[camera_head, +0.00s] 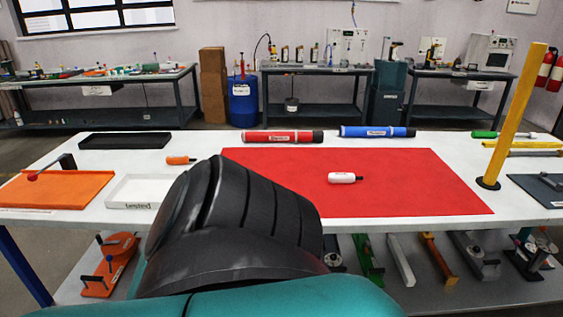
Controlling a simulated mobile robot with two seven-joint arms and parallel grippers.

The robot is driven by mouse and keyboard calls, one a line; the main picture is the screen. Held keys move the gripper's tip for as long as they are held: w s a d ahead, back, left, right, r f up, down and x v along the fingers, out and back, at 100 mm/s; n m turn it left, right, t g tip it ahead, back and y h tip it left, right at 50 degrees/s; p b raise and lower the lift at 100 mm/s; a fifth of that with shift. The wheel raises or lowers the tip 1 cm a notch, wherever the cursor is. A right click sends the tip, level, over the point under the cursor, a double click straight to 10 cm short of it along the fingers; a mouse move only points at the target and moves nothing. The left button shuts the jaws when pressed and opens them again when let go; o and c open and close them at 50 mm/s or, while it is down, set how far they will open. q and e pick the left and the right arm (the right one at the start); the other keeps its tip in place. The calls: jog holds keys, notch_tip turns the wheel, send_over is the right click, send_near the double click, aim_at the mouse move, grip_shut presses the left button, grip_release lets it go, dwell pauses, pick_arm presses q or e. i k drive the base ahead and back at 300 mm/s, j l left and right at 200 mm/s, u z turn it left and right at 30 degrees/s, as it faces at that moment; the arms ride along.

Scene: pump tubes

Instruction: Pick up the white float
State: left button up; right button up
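The white float (341,178) is a small white cylinder with a dark tip at its right end. Neither gripper shows in the view.
A red tube (283,136) and a blue tube (377,131) lie behind the mat. A yellow post (513,115) stands at right. A white "tested" tray (135,204), a black tray (125,135), an orange float (180,160) and an orange plate (50,202) are at left.

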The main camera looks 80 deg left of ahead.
aim_at(335, 177)
jog(key=u, duration=2.75)
